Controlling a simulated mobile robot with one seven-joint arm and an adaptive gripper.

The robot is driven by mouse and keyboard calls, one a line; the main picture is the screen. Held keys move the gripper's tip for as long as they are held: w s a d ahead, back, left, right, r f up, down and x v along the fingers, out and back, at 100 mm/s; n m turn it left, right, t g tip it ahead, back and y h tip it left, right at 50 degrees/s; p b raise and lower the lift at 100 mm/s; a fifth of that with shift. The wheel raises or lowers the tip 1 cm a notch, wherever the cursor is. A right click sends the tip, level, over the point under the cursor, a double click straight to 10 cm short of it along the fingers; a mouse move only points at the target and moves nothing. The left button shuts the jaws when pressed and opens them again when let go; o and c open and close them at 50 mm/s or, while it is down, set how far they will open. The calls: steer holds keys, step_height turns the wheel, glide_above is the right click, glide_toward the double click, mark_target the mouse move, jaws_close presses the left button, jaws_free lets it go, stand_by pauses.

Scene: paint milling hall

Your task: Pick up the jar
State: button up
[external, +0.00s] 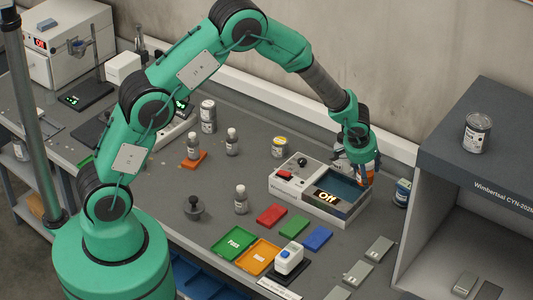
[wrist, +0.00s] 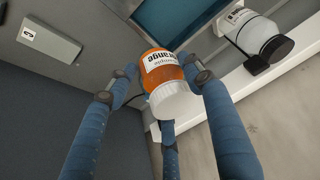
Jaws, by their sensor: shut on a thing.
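The jar (wrist: 165,75) has an orange body, a label reading "orange" and a white lid. In the wrist view it sits between the blue fingers of my gripper (wrist: 160,72), which are shut on its sides. The jar looks tilted, with its lid toward the camera. In the external view my gripper (external: 362,172) is over the right end of a light box with a blue inside (external: 345,187) and a display reading "Off". The gripper mostly hides the jar there.
A grey cabinet (external: 440,165) with a can (external: 477,133) on top is farther right. Red (external: 271,215), green (external: 294,227) and blue (external: 317,238) plates lie in front. Several bottles stand to the left.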

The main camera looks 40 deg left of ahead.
steer(key=shift+s+a, duration=0.2)
steer(key=shift+s, duration=0.25)
steer(key=shift+d, duration=0.1)
stand_by(0.5)
steer(key=shift+s+d+r+m+h+p, duration=0.15)
steer(key=shift+d+m+p, duration=0.1)
steer(key=shift+m, duration=0.3)
steer(key=shift+s+d+f+m+h+p, duration=0.15)
steer(key=shift+d+m, duration=0.1)
steer(key=shift+m, duration=0.3)
steer(key=shift+d+r+m+h+p, duration=0.2)
steer(key=shift+d+m+h+p, duration=0.4)
steer(key=shift+m, duration=0.6)
steer(key=shift+d, duration=0.15)
steer(key=shift+w, duration=0.15)
steer(key=w+d+p, duration=0.1)
steer(key=w+d, duration=0.1)
steer(key=w, duration=0.2)
steer(key=w+d+f+p, duration=0.1)
steer(key=w+d, duration=0.1)
steer(key=w, duration=0.3)
steer(key=w+d, duration=0.3)
steer(key=w, duration=0.2)
steer(key=shift+w+f+p, duration=0.1)
steer(key=shift+f+p, duration=0.2)
steer(key=shift+p, duration=0.1)
